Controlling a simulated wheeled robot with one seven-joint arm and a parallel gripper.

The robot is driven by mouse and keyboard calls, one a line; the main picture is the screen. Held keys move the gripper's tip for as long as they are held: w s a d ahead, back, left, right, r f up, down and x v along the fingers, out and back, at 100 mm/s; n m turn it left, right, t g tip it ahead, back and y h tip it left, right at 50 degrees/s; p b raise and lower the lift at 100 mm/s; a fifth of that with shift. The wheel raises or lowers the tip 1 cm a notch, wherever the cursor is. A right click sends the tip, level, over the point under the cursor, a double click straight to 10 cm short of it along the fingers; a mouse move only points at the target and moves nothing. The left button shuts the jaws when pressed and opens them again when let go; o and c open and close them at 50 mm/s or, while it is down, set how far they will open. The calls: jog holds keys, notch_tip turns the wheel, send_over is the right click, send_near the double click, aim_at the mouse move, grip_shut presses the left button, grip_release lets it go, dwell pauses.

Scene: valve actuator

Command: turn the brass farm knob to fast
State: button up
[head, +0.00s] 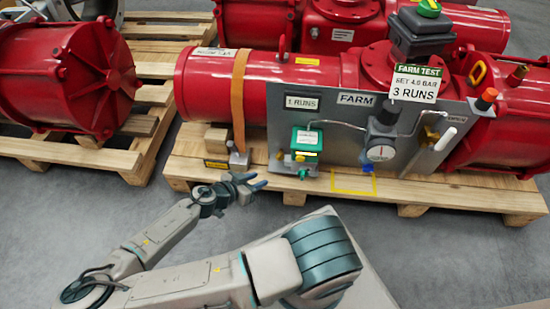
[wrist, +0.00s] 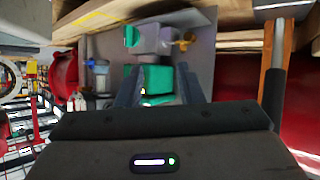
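A grey panel (head: 335,132) marked FARM stands on the pallet's front side. A small brass piece (head: 280,155) shows at the left of a green box (head: 307,141) on this panel. A brass part (wrist: 187,39) also shows in the wrist view, beyond the green box (wrist: 158,80) and beside a grey block. Another brass fitting (head: 432,134) sits at the panel's right. I cannot tell any fast or slow marks. My gripper (head: 250,184) is open and empty, below and left of the green box, apart from the panel. In the wrist view its fingers flank the green box from a distance.
A gauge (head: 381,153) and thin pipes stand right of the green box. An orange strap (head: 238,100) runs down the red cylinder (head: 205,85) to a metal bracket at the left. The wooden pallet (head: 350,190) has a yellow outlined square. Grey floor is clear at the right.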

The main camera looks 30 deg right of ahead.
jog(key=w+r+t, duration=0.1)
jog(key=w+t, duration=0.1)
jog(key=w, duration=0.1)
jog(key=b, duration=0.5)
send_near(279, 155)
jog(key=shift+h, duration=0.4)
jog(key=x, duration=0.7)
jog(key=shift+w+d+f, duration=0.15)
jog(key=shift+w+f, duration=0.05)
jog(key=shift+f, duration=0.25)
grip_shut()
